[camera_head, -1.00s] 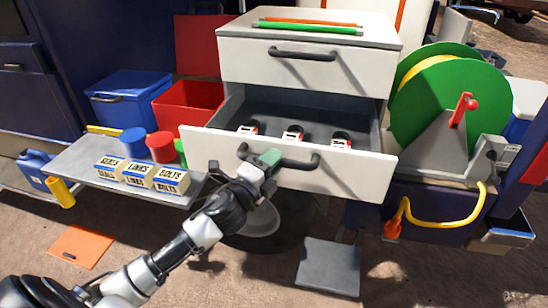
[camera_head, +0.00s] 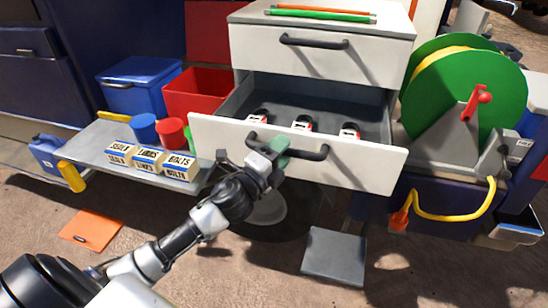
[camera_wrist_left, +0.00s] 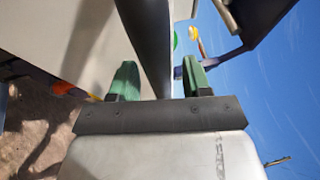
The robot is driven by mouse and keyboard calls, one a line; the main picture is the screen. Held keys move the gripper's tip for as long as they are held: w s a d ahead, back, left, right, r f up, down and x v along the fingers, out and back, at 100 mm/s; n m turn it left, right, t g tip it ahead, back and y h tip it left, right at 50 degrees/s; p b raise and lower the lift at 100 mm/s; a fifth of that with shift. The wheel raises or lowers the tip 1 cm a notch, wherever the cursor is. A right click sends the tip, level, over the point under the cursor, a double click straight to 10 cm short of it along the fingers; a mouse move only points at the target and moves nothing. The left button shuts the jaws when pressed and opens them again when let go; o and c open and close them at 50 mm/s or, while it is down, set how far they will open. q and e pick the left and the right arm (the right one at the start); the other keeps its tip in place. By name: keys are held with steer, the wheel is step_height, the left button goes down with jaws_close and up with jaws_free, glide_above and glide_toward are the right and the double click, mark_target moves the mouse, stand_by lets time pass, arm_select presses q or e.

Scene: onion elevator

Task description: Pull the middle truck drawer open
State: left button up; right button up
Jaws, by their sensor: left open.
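The middle drawer stands open, its white front panel (camera_head: 355,172) pulled out below the shut top drawer (camera_head: 375,62). Its grey inside holds three small red-and-white items, one of them the right-hand item (camera_head: 349,131). A dark bar handle (camera_head: 308,154) runs across the front panel. My left gripper (camera_head: 276,151) is at the left part of this handle, jaws open. In the left wrist view, the green fingers of my left gripper (camera_wrist_left: 163,82) stand apart with the dark handle (camera_wrist_left: 150,45) between them. Whether they touch it I cannot tell. My right gripper is not in view.
A low shelf (camera_head: 95,145) at left carries labelled boxes (camera_head: 148,160) and small cups. A blue bin (camera_head: 135,85) and red bin (camera_head: 195,93) stand behind. A green hose reel (camera_head: 440,95) stands at right. A grey slab (camera_head: 334,256) lies on the ground.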

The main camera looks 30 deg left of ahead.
arm_select(q)
steer(key=b+v, duration=0.3)
steer(key=v, duration=0.7)
steer(key=shift+s+b, duration=0.3)
steer(key=w+a+f+n+g+y, duration=0.1)
steer(key=a+f+n+g+y, duration=0.2)
steer(key=f, duration=0.9)
steer(key=a+f+n+g+y, duration=0.1)
steer(key=a+f+n+g, duration=0.2)
steer(key=f, duration=0.8)
steer(key=s+f+n+g, duration=0.2)
steer(key=s+f+n, duration=0.15)
steer(key=f, duration=0.55)
steer(key=s+f+n+g, duration=0.2)
steer(key=s+f, duration=0.2)
steer(key=f, duration=0.5)
steer(key=s+d+f+n+g, duration=0.3)
steer(key=s+f, duration=0.7)
steer(key=s, duration=0.5)
steer(key=s+d+f+n+g, duration=0.4)
steer(key=s+d+f, duration=0.4)
steer(key=s+f, duration=0.3)
steer(key=s+g, duration=0.1)
steer(key=s, duration=0.3)
steer(key=shift+g+h, duration=0.4)
